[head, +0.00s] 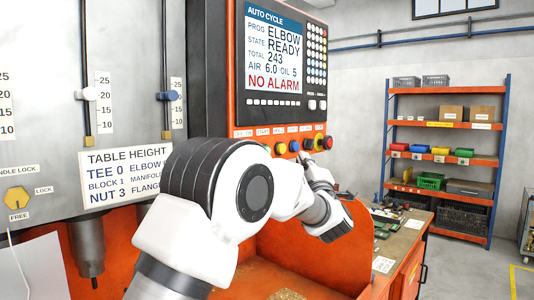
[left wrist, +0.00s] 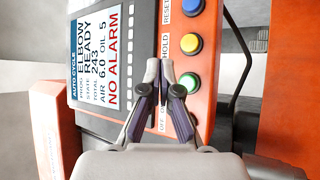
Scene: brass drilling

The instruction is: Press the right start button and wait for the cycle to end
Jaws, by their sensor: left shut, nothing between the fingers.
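The orange control panel carries a row of buttons under the screen (head: 273,45), which reads ELBOW, READY, 243 and NO ALARM. The green button (left wrist: 190,82) shows in the left wrist view; the arm covers most of it in the head view. The yellow button (left wrist: 191,43) with its HOLD label is beside it, then a blue button (left wrist: 193,6) by the RESET label. My left gripper (left wrist: 165,65) is shut and empty, its tips over the panel near the green button's label. I cannot tell whether they touch. My right gripper is not in view.
A red button (head: 328,142) sits at the panel's right end. A bench (head: 404,240) with parts stands right of the machine. An orange shelf rack (head: 445,125) with bins stands behind. Gauges and a TABLE HEIGHT sign (head: 125,175) are at left.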

